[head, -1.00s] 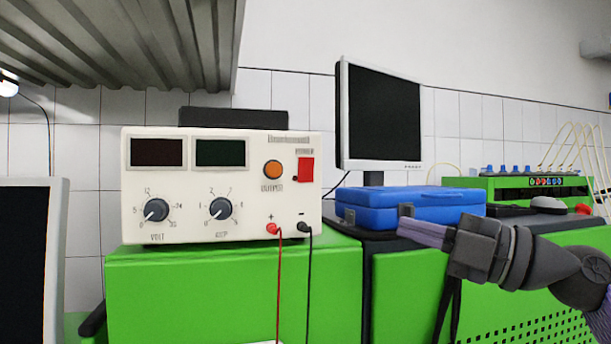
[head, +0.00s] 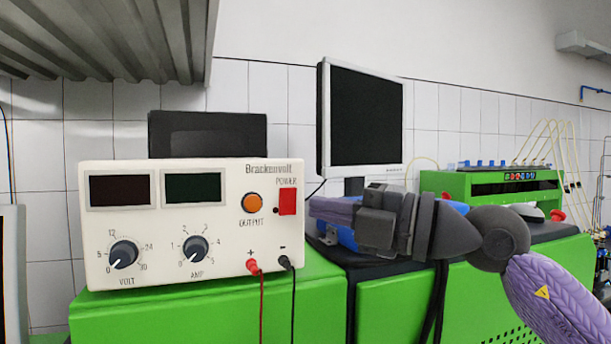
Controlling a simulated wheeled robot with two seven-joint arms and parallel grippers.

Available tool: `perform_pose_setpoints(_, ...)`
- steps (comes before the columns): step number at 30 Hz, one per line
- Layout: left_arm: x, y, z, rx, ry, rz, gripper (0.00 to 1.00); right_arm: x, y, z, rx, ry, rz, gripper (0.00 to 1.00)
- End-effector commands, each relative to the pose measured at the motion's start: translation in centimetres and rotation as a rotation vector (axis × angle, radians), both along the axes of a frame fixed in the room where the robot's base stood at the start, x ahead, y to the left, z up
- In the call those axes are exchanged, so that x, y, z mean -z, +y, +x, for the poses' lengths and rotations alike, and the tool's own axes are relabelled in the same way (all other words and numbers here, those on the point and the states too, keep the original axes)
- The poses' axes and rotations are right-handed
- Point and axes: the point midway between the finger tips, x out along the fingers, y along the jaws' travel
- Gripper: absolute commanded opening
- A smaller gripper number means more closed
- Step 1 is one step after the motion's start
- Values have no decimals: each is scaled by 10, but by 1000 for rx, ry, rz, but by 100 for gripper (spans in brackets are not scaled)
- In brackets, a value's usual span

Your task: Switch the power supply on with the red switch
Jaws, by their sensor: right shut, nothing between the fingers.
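The cream power supply (head: 145,225) stands on a green bench at the left of the head view, its front facing me. The red switch (head: 287,202) is at its upper right, under the POWER label. Both displays are dark. My right gripper (head: 312,207) is shut and empty, pointing left. Its fingertips are just right of the switch, with a small gap between them in the picture; I cannot tell the depth. My left gripper is not in view.
A blue case (head: 340,238) sits behind my right gripper, mostly hidden. A monitor (head: 362,120) stands behind it. Red and black leads (head: 261,300) hang from the supply's front. A green device (head: 500,185) with hoses stands at the right.

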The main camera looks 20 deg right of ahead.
Motion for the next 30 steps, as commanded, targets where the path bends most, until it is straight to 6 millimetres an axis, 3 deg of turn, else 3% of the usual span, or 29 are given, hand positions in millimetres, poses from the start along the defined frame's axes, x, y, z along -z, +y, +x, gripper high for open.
perform_pose_setpoints(2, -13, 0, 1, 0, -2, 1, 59, -7, 13, 10, -5, 1, 1, 0)
perform_pose_setpoints(10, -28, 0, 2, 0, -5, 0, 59, -8, 12, 46, 0, 2, 4, 0)
perform_pose_setpoints(22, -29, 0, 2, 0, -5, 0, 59, -7, 12, 50, 1, 2, 1, 0)
perform_pose_setpoints(28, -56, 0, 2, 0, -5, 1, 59, -17, 12, 55, 1, 63, -3, 0)
perform_pose_setpoints(30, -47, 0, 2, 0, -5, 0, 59, -10, 12, 55, 1, 57, -1, 0)
